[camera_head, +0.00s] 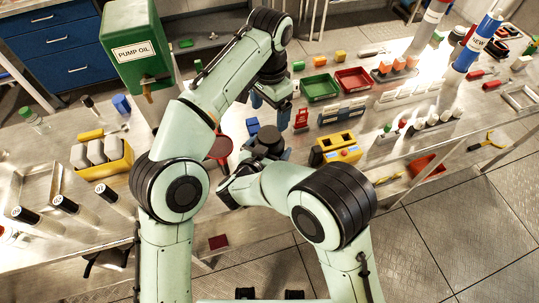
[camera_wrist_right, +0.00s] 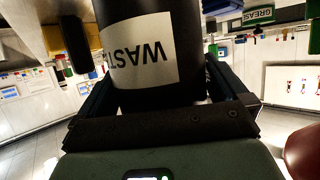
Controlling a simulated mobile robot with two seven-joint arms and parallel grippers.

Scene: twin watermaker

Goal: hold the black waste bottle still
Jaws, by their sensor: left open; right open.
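The black waste bottle (camera_wrist_right: 190,88) stands large in the right wrist view, its white label reading "WASTE" upside down. My right gripper (camera_wrist_right: 157,97) has a finger on each side of it and is open; I cannot tell whether either finger touches it. In the head view the bottle's dark top (camera_head: 268,138) shows beyond my right arm, and its lower part is hidden. My left gripper (camera_head: 270,103) is open, pointing down just behind the bottle, with nothing seen in it.
A green pump oil tank (camera_head: 133,40) stands at the upper left. A yellow bin (camera_head: 105,170) is at the left. Green (camera_head: 320,87) and red (camera_head: 353,79) trays lie right of my left gripper. A yellow block holder (camera_head: 339,146) stands right of the bottle. Open floor lies at the lower right.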

